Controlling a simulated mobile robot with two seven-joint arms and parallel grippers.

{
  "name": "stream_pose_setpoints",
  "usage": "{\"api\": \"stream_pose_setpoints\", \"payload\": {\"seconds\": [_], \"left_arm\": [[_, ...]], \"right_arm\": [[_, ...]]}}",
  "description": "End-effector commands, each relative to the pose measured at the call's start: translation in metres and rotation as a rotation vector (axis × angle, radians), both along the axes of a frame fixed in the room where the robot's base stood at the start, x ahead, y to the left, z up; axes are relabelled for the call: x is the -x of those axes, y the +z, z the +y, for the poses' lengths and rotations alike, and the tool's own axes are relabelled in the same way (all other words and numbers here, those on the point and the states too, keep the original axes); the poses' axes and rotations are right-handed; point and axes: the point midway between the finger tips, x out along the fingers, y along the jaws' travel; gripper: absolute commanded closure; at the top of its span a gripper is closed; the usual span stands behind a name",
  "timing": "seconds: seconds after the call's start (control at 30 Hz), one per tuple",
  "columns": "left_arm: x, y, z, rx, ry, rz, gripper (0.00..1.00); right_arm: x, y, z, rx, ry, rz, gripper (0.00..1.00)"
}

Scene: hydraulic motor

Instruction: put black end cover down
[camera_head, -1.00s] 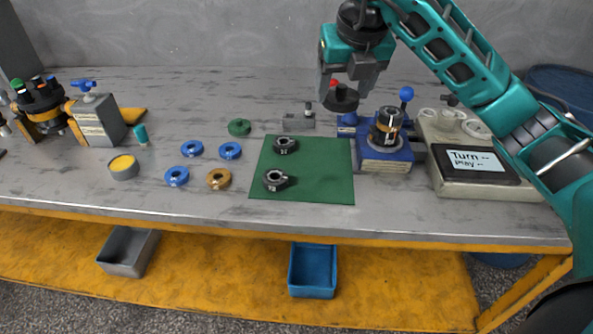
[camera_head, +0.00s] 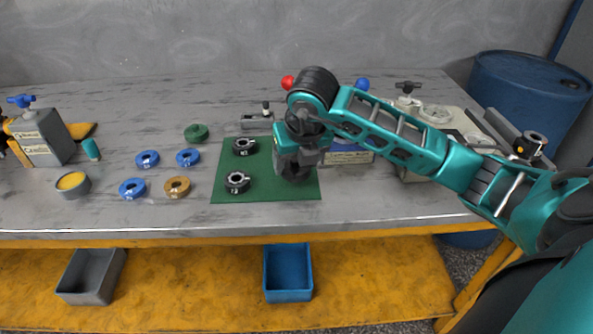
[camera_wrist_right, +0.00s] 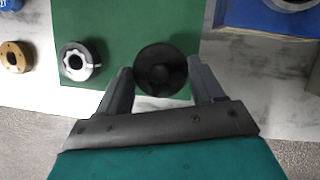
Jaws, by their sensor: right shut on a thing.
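The black end cover (camera_wrist_right: 160,70) is a round dark disc between the fingers of my right gripper (camera_wrist_right: 160,82) in the right wrist view. The gripper is shut on it. In the head view my right gripper (camera_head: 295,170) is over the right part of the green mat (camera_head: 270,188), and the arm hides most of the cover. I cannot tell whether the cover touches the mat. Two black ring parts lie on the mat's left side, one at the back (camera_head: 244,146) and one at the front (camera_head: 237,182). My left gripper is not in view.
Several blue rings (camera_head: 188,157) and an orange ring (camera_head: 177,186) lie left of the mat. A green disc (camera_head: 196,133) is behind them. The blue fixture (camera_head: 348,156) stands right of the mat, partly hidden by my arm. Bins (camera_head: 288,272) sit on the shelf below.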

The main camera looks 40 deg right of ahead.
Motion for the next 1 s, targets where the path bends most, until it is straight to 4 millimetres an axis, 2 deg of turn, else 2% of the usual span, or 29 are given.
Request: {"api": "stream_pose_setpoints", "payload": {"seconds": [0.03,0.17,0.53,0.57,0.8,1.0], "left_arm": [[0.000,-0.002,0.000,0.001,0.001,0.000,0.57],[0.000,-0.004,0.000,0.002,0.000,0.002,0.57],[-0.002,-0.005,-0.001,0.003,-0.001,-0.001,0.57],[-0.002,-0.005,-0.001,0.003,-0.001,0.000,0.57],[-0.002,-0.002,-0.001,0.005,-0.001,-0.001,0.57],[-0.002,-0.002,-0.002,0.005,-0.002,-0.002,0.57]], "right_arm": [[0.000,-0.011,0.000,-0.001,-0.001,0.003,0.76],[0.000,-0.027,0.000,-0.001,-0.001,0.001,0.76],[0.000,-0.031,0.000,0.000,0.000,-0.002,0.76],[0.000,-0.032,0.000,0.000,0.000,0.001,0.32],[0.000,-0.031,0.000,0.000,0.000,0.001,0.09],[0.000,-0.031,0.000,0.000,0.000,0.001,0.07]]}}
